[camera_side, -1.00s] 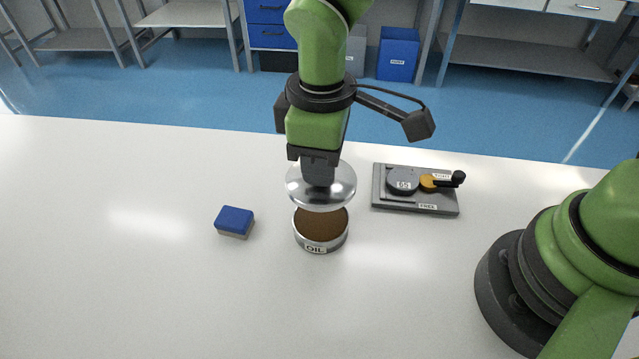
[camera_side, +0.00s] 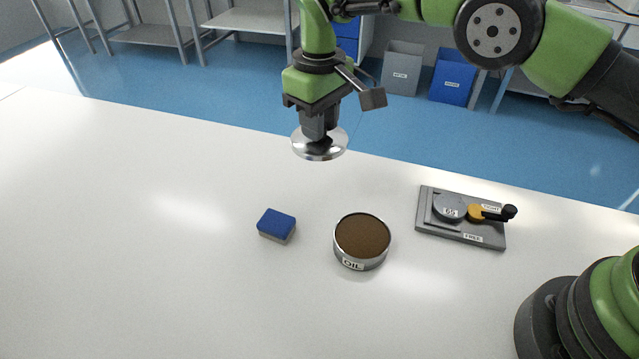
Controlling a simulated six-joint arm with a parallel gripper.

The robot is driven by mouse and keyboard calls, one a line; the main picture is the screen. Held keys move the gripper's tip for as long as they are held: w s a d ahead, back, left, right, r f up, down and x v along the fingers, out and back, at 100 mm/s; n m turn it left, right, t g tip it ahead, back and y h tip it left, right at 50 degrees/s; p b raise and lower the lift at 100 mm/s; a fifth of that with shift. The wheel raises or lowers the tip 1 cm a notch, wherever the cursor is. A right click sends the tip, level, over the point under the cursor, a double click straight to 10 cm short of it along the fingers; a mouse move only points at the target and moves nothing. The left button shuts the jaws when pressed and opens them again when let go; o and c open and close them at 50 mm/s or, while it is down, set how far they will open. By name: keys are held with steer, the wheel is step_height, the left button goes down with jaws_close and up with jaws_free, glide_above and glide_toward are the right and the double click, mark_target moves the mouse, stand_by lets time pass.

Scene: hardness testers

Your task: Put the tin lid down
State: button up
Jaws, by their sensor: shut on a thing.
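The tin lid (camera_side: 319,148) is a shiny round metal disc. My gripper (camera_side: 318,133) is shut on it from above and holds it up in the air, near the far edge of the table in the picture. The jaws hide the middle of the lid. The open tin (camera_side: 362,241), labelled OIL, stands upright on the table, lower and to the right of the lid, with brown contents showing. The lid is apart from the tin.
A blue and grey block (camera_side: 277,225) lies left of the tin. A grey fixture (camera_side: 461,218) with a round disc marked 55 and a black-knobbed lever stands to the right. The white table (camera_side: 150,230) is clear on the left.

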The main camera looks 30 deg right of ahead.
steer(key=shift+w+d+f, duration=0.1)
steer(key=shift+w, duration=0.05)
step_height(320, 180, down, 10)
steer(key=shift+r, duration=0.1)
stand_by(0.5)
steer(key=o, duration=0.9)
steer(key=shift+f, duration=0.2)
steer(key=shift+r, duration=0.1)
